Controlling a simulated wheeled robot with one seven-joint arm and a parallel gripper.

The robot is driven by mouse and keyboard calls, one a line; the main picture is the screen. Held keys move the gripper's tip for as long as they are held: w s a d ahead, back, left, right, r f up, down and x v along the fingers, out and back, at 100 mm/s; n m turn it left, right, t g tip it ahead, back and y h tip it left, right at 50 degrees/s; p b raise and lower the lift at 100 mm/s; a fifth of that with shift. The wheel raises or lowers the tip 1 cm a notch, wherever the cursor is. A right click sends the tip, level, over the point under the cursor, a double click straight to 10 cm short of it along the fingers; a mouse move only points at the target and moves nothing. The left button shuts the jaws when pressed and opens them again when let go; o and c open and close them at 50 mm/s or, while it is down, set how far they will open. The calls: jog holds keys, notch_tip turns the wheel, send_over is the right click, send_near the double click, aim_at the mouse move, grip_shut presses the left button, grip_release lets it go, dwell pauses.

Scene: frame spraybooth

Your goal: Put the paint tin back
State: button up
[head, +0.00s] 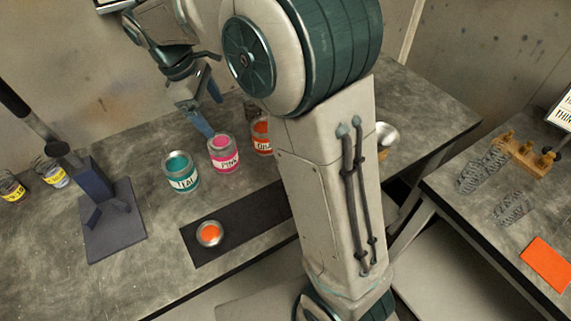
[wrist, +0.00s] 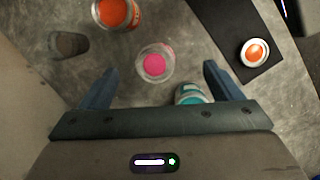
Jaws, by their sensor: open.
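Three labelled paint tins stand on the grey bench: a teal one (head: 181,180), a pink one (head: 223,160) and an orange one (head: 262,140), partly hidden by my arm. A small open container of orange (head: 209,234) sits on the dark mat (head: 195,248). My gripper (head: 207,113) is open and empty, behind and above the tins. In the wrist view, the pink tin (wrist: 155,64) appears between my fingertips (wrist: 161,68), apart from them. The teal tin (wrist: 190,94) is partly hidden by my gripper, the orange tin (wrist: 117,14) is at the top, and the small container (wrist: 254,52) at right.
A dark cylinder (wrist: 69,44) shows in the wrist view. A second table at right holds a wooden rack (head: 526,156), clear ribbed items and an orange card (head: 546,263).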

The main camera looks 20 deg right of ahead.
jog(key=s+d+f+m+t+y, duration=0.1)
jog(key=s+d+m, duration=0.4)
jog(key=s, duration=0.5)
jog(key=s+d+f+m+t+y, duration=0.2)
jog(key=s+d+m, duration=0.4)
jog(key=s+m, duration=0.2)
jog(key=shift+s+t+y, duration=0.3)
jog(key=shift+s, duration=0.6)
jog(key=shift+d+f, duration=0.1)
